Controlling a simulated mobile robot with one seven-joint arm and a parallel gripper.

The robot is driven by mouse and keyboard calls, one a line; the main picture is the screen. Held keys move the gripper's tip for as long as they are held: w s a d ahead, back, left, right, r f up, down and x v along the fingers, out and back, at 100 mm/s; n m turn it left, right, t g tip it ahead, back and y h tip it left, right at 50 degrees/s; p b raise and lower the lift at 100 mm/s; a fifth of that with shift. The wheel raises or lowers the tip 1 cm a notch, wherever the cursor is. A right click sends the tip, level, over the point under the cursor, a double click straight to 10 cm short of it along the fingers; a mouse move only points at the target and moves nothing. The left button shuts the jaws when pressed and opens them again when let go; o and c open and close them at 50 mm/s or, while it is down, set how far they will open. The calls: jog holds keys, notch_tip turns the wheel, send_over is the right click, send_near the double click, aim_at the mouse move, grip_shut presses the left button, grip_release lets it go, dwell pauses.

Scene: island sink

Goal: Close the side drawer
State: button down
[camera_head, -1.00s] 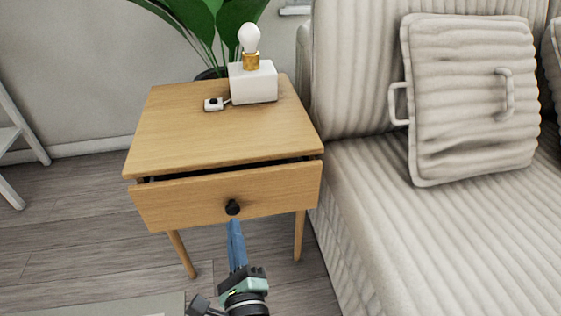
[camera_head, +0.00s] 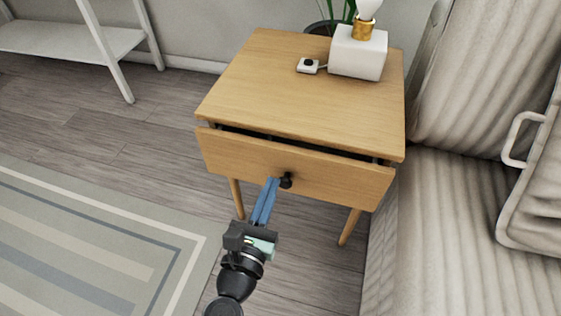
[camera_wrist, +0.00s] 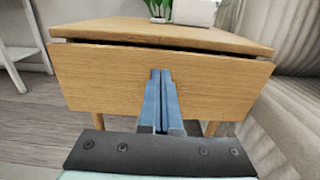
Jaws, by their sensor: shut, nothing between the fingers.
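The side drawer (camera_head: 330,179) is a light wood drawer front on a small side table (camera_head: 310,92). It stands slightly open, with a dark gap between its top edge and the tabletop. A round black knob (camera_head: 286,181) sits at its middle. My gripper (camera_head: 272,184) has blue fingers, is shut and empty, and its tips are close to the drawer front just left of the knob. In the wrist view the fingers (camera_wrist: 161,76) point at the drawer front (camera_wrist: 100,80) and hide the knob. I cannot tell whether the tips touch it.
A white lamp (camera_head: 358,52) and a small white switch box (camera_head: 308,66) stand on the table. A ribbed beige sofa (camera_head: 455,220) is close on the right. A striped rug (camera_head: 90,240) lies at the left, and a white shelf (camera_head: 75,40) stands behind it.

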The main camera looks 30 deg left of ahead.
aim_at(284, 153)
jog(key=shift+x, duration=3.15)
jog(key=x, duration=0.4)
jog(key=shift+d, duration=0.1)
jog(key=shift+w, duration=0.3)
jog(key=shift+r, duration=0.2)
